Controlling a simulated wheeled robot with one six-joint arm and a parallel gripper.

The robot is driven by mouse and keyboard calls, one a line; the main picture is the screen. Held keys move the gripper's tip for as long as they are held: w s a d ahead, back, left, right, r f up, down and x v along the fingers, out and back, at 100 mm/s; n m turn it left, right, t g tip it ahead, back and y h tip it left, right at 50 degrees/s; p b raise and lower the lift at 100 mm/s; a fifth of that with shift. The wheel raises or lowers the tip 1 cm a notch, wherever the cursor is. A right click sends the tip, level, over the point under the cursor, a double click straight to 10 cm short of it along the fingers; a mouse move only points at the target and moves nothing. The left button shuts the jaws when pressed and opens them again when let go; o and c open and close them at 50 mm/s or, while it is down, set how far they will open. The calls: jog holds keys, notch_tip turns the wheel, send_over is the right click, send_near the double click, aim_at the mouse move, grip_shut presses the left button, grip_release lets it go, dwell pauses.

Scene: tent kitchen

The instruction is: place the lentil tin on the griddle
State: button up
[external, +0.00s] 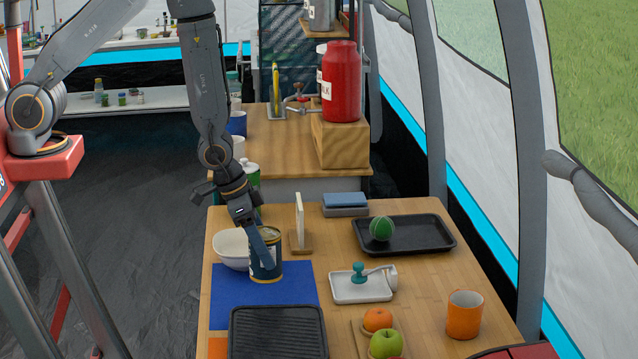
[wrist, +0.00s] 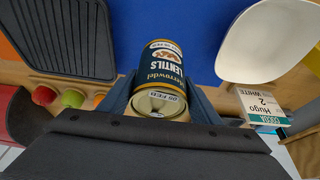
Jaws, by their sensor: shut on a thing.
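The lentil tin (external: 266,256) is a dark blue can with a cream and gold label. In the wrist view the tin (wrist: 160,75) shows its "LENTILS" label and its pale lid. My gripper (external: 262,252) is shut on the tin, with a finger on each side of it in the wrist view (wrist: 155,95). The tin is upright over the blue mat (external: 300,292); I cannot tell whether it touches the mat. The black ribbed griddle (external: 278,332) lies at the front of the table, in front of the tin. It also shows at the upper left in the wrist view (wrist: 60,35).
A white bowl (external: 231,248) stands just left of the tin. A card on a wooden stand (external: 299,222) is behind it. To the right are a white tray (external: 345,292), a black tray (external: 425,243), an orange (external: 377,319), a green apple (external: 386,344) and an orange mug (external: 464,315).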

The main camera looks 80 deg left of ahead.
jog(key=shift+m, duration=0.6)
jog(key=d+r, duration=0.1)
jog(key=d, duration=0.1)
jog(key=w+d+r+p, duration=0.1)
jog(key=d, duration=0.2)
jog(key=w+d+r, duration=0.1)
jog(key=d, duration=0.2)
jog(key=shift+r+p, duration=0.4)
jog(key=d+r+m+h+p, duration=0.15)
jog(key=d+r, duration=0.25)
jog(key=d, duration=0.8)
jog(key=b, duration=0.5)
send_over(276, 333)
jog(key=shift+y, duration=0.25)
jog(key=shift+w+f, duration=0.1)
jog(key=shift+f, duration=4.55)
jog(key=shift+f, duration=0.2)
jog(key=o, duration=1.4)
